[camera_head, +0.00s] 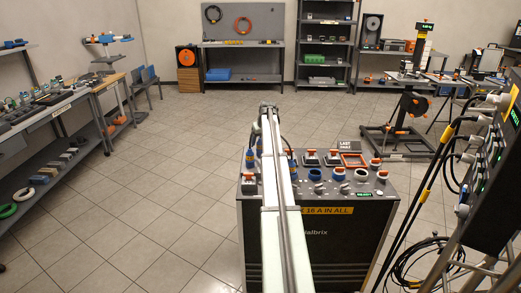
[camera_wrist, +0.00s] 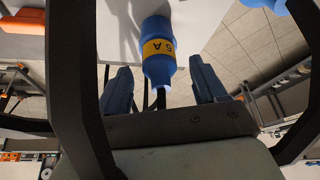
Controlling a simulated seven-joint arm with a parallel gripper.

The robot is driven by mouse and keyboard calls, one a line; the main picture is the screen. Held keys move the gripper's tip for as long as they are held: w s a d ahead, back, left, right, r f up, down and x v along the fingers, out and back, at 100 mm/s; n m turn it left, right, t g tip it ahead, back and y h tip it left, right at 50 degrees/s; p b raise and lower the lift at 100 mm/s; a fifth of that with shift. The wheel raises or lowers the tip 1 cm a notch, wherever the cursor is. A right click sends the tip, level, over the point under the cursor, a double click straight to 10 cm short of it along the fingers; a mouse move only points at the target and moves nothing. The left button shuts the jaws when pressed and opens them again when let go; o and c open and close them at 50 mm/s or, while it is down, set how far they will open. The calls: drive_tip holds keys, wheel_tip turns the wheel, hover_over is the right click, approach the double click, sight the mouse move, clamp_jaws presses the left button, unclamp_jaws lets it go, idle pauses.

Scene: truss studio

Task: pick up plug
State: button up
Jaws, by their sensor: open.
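A blue plug (camera_wrist: 158,35) with a yellow band (camera_wrist: 158,47) lettered in dark print shows at the upper middle of the wrist view. My gripper (camera_wrist: 160,72) is open, with one dark blue finger on each side of the plug's lower end and visible gaps between. The plug stands out against a pale surface. In the head view my arm reaches away over a grey cabinet (camera_head: 375,208), and its end (camera_head: 268,108) is small and far off. I cannot tell there which blue piece is this plug.
A tall panel with cables (camera_head: 490,150) stands at the right. The tiled floor (camera_head: 160,215) at left is clear.

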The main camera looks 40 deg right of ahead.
drive_tip(key=shift+x, duration=0.95)
drive_tip(key=shift+c, duration=0.4)
drive_tip(key=shift+r, duration=0.1)
drive_tip(key=c, duration=1.1)
drive_tip(key=shift+c, duration=0.2)
